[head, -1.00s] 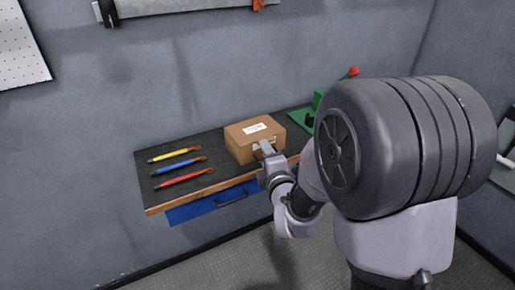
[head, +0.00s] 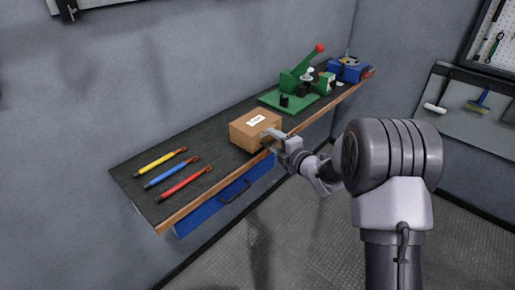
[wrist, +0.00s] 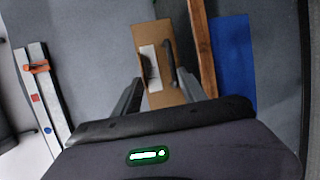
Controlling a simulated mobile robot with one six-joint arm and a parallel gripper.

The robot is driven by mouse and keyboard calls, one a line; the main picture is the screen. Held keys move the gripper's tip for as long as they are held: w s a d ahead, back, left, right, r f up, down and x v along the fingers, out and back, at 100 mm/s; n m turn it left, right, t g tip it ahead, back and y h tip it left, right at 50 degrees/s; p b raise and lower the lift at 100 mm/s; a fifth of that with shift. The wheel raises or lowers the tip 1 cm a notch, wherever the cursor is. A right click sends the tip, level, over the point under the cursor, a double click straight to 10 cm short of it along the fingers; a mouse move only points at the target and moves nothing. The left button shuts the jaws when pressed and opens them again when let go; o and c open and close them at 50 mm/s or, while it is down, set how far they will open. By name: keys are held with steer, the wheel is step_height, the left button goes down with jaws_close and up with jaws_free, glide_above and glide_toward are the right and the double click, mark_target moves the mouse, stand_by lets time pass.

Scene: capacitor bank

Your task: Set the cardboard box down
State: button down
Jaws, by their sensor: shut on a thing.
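The cardboard box (head: 256,130) is brown with a white label on top. In the head view it is at the dark top of the workbench (head: 215,140), right of three coloured tools and close to the wooden front edge. I cannot tell whether its underside touches the bench. My gripper (head: 270,138) reaches it from the front right and is shut on its near side. In the wrist view the box (wrist: 178,90) shows between and beyond the two fingers (wrist: 158,82). The fingertips' contact is partly hidden.
Yellow, blue and red tools (head: 162,163) lie at the bench's left end. A green lever press (head: 290,95) stands just behind and right of the box, with a blue vise (head: 348,70) farther right. A blue drawer (head: 225,200) is below the front edge.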

mark_target(264, 136)
steer(key=x, duration=0.3)
steer(key=a+b+x, duration=0.1)
steer(key=x, duration=0.1)
steer(key=shift+s, duration=0.25)
step_height(264, 136, down, 3)
steer(key=shift+f+b, duration=0.1)
steer(key=shift+b, duration=0.65)
steer(key=c, duration=0.9)
jaws_free()
